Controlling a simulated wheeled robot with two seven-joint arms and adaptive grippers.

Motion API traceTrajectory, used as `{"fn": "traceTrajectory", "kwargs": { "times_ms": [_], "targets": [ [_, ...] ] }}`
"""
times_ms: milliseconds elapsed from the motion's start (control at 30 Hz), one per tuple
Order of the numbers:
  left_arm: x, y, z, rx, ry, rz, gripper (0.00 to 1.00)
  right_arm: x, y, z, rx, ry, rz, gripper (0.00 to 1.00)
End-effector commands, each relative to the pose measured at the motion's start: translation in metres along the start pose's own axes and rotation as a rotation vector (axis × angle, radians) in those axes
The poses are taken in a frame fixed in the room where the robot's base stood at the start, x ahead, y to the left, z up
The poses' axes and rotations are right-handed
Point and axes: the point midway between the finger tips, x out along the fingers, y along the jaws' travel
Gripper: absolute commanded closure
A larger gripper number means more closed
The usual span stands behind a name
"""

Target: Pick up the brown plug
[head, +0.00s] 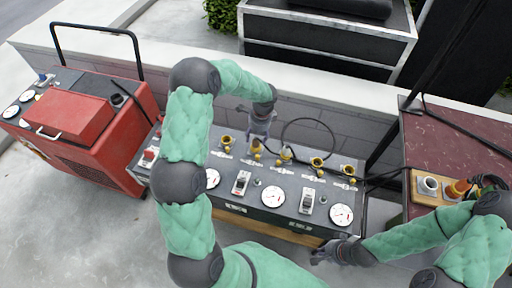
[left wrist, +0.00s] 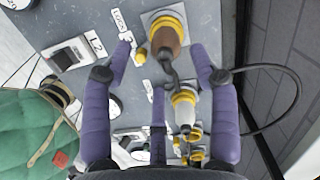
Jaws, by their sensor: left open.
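The brown plug (left wrist: 163,37) sits in a yellow-rimmed socket on the grey panel, seen in the left wrist view. A black cable runs from it. My left gripper (left wrist: 165,60) is open, its purple fingers on either side of the plug's lower part; I cannot tell whether they touch it. In the head view my left gripper (head: 262,128) hangs over the row of sockets and partly hides the plug (head: 257,146). My right gripper (head: 328,254) is low in front of the panel, and its fingers are too small to read.
A white plug (left wrist: 185,111) sits in the neighbouring socket. The panel (head: 225,190) carries gauges and switches. A red machine (head: 110,125) stands at left. A looped black cable (head: 309,119) stands behind the sockets.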

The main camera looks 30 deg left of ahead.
Motion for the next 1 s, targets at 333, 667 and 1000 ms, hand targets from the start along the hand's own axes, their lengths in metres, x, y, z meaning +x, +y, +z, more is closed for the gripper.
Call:
{"fn": "traceTrajectory", "kwargs": {
  "times_ms": [333,667,1000],
  "targets": [
    [0.039,-0.006,-0.002,-0.001,0.0,0.002,0.4,0.019,0.007,-0.001,0.0,0.0,0.0,1.0],
    [0.052,-0.007,-0.001,-0.001,0.001,-0.001,0.4,0.022,0.008,-0.001,0.0,0.0,0.0,1.0],
    [0.051,-0.007,-0.001,-0.002,0.001,-0.001,1.0,0.022,0.008,-0.001,0.0,0.001,0.0,1.0]
  ]
}}
